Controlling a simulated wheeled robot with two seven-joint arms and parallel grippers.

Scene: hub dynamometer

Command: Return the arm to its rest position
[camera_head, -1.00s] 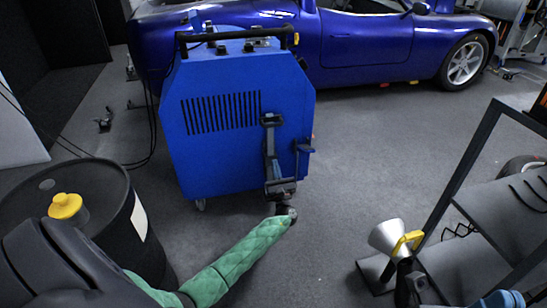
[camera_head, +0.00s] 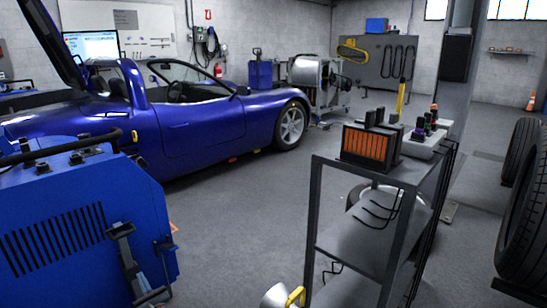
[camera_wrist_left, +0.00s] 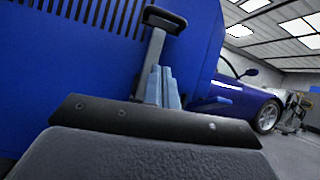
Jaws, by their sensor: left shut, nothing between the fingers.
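My left gripper (camera_head: 120,230) is at the lower left of the head view, in front of the blue cabinet (camera_head: 70,215), right of its slotted vent. It is shut and empty. Its dark fingertips point upward, with a grey finger below them. In the left wrist view the gripper's dark tips (camera_wrist_left: 165,18) show against the blue cabinet front (camera_wrist_left: 60,60). I cannot tell whether they touch the cabinet. The rest of my left arm is outside the head view. My right gripper is not in view.
A blue car (camera_head: 190,125) stands behind the cabinet. A grey shelf cart (camera_head: 315,215) with an orange-fronted box (camera_head: 368,147) stands right of centre. A lamp with a yellow handle (camera_head: 295,297) is at the bottom. Tyres (camera_head: 525,210) stand far right. Floor between car and cart is clear.

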